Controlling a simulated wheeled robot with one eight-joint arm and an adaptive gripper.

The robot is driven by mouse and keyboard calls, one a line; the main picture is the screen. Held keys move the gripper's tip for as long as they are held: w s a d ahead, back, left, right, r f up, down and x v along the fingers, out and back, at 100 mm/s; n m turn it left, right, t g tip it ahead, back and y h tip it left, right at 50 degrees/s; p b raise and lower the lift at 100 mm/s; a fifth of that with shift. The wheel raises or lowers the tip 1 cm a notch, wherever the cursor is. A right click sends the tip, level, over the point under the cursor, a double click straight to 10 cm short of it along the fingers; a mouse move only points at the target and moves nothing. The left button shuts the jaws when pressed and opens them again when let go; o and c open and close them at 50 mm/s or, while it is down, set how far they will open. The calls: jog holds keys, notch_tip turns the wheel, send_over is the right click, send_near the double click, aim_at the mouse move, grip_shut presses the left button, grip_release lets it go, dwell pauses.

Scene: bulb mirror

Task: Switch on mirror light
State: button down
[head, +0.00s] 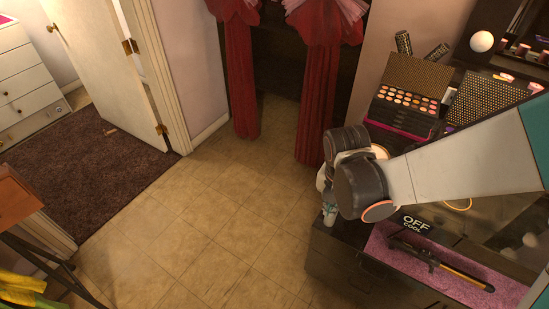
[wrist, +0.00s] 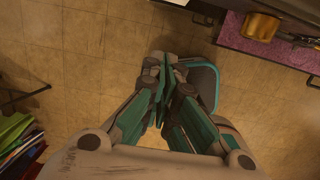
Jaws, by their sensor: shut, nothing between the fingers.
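A round white bulb (head: 481,41) shows at the upper right of the head view, at the edge of a dark-framed mirror (head: 525,22) cut off by the picture edge. I see no clear glow from the bulb. No switch can be made out. My gripper (wrist: 163,76) shows in the wrist view with its teal fingers together and nothing between them, above the tiled floor. In the head view my arm's dark joint hides most of the gripper. The bulb and mirror are not in the wrist view.
A dark vanity (head: 345,268) holds a makeup palette (head: 408,101), a patterned box (head: 485,101) and a curling iron (head: 440,262) on a pink mat (head: 388,262). Red curtains (head: 240,85) hang behind. An open white door (head: 105,65) stands left.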

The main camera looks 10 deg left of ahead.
jog(key=shift+w+d+f+b, duration=0.25)
jog(key=shift+w+f, duration=0.25)
jog(key=shift+w, duration=0.25)
jog(key=shift+w+d+f+b, duration=0.1)
jog(key=shift+w+d+f, duration=0.15)
jog(key=shift+w+f, duration=0.4)
jog(key=shift+w+d+f+b, duration=0.25)
jog(key=shift+w+f, duration=0.15)
jog(key=shift+w, duration=0.4)
jog(key=shift+w+d+f+t, duration=0.1)
jog(key=shift+w+f+t, duration=0.05)
jog(key=shift+w+t, duration=0.15)
jog(key=shift+r, duration=0.8)
jog(key=shift+s, duration=0.1)
